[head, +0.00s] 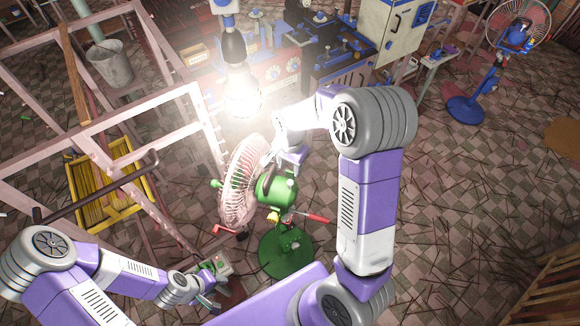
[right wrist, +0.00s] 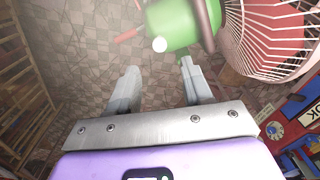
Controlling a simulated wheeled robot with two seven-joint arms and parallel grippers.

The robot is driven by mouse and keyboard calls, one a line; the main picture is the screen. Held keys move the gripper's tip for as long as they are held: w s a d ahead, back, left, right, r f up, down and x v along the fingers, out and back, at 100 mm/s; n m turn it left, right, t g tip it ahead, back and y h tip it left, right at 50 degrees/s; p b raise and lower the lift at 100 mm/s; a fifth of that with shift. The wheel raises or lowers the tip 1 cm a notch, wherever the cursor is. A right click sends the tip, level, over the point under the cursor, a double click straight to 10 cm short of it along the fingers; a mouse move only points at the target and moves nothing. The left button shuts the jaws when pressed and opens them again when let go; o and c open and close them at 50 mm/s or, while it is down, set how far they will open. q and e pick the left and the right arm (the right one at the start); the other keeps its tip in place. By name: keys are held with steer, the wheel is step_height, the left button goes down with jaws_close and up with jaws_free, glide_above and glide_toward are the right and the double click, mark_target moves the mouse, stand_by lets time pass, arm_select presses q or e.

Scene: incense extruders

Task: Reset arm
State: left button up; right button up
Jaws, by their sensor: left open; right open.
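My right arm reaches up and bends over at the elbow. Its gripper (head: 273,157) is close to a green fan (head: 276,188) with a pinkish wire cage, partly hidden in the head view by glare and the arm. In the right wrist view the right gripper (right wrist: 158,88) is open, with bare tiled floor between its two grey fingers. The fan's green housing (right wrist: 178,25) is just beyond the fingertips; I cannot tell whether they touch. My left gripper (head: 217,285) is low at the bottom, near a small grey-green box (head: 218,264), and appears empty.
A pale pink metal frame (head: 112,122) stands at left, with a yellow crate (head: 103,205) inside. A lit bulb (head: 242,96) hangs before the machines. A red-handled tool (head: 312,217) shows beside the fan. A blue standing fan (head: 490,85) is at upper right. The floor at right is mostly open.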

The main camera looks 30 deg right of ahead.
stand_by(0.3)
steer(key=s+a+f+n+y, duration=0.1)
steer(key=s+a+f+n, duration=0.1)
steer(key=a+f, duration=0.1)
steer(key=s+a+f+n, duration=0.1)
steer(key=s+a+f, duration=0.1)
steer(key=f, duration=0.4)
steer(key=s+a+f+n+y, duration=0.1)
steer(key=s+a+f+n, duration=0.1)
steer(key=a+f, duration=0.2)
steer(key=shift+s+f+n+y, duration=0.25)
steer(key=shift+s+n+y, duration=0.05)
steer(key=s+a+f+n+y+b, duration=0.1)
steer(key=s+a+f+n+b, duration=0.3)
steer(key=s+f, duration=0.5)
steer(key=a+f, duration=0.1)
steer(key=a, duration=0.1)
steer(key=shift+a+t+y, duration=0.3)
steer(key=shift+a, duration=0.05)
